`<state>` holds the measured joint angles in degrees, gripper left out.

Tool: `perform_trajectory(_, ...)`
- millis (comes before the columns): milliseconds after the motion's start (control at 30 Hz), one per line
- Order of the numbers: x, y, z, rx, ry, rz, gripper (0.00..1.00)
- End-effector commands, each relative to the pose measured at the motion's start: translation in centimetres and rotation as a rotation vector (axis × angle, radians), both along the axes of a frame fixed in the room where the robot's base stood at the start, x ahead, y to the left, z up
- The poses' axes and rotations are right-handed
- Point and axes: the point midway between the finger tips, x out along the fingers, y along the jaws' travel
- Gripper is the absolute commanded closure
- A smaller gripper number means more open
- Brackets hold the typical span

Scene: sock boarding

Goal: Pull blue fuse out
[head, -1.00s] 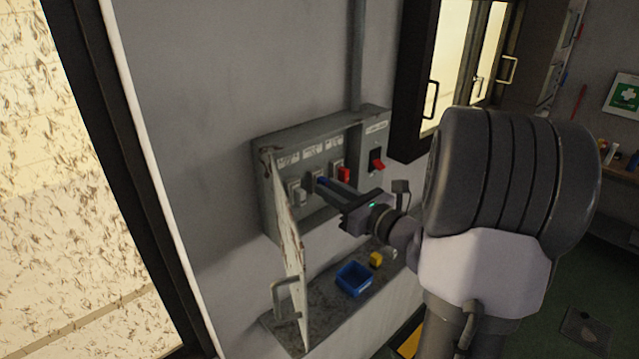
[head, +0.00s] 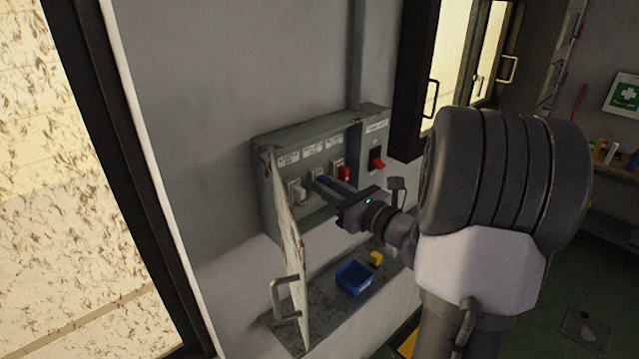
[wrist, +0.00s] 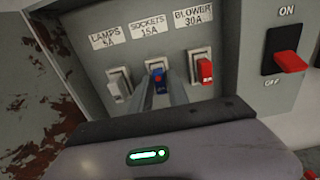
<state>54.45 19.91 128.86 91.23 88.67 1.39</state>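The blue fuse (wrist: 158,82) sits in the middle socket of the fuse box, under the label "SOCKETS 15A". It also shows in the head view (head: 322,181) at the tips of my gripper. My gripper (wrist: 167,84) reaches straight at the fuse, with its grey fingers around or right beside it. The fingers partly hide the fuse and its socket. I cannot tell whether they press on it.
A white fuse (wrist: 119,86) is on the left and a red fuse (wrist: 205,70) close on the right. A red switch lever (wrist: 290,61) is further right. The rusty door (head: 288,240) stands open on the left. A blue bin (head: 353,279) and yellow item (head: 376,259) are on the shelf.

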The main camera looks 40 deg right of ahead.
Motion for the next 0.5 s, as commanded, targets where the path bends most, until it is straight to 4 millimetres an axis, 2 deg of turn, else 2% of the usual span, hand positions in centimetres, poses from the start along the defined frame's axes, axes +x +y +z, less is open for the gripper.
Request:
perform_trajectory(67, 0.00, 0.00, 0.03, 0.000, 0.000, 0.000, 0.79)
perform_trajectory(200, 0.01, 0.01, 0.03, 0.000, 0.000, 0.000, 1.00)
perform_trajectory(500, -0.50, -0.06, 0.01, -0.001, 0.000, 0.000, 1.00)
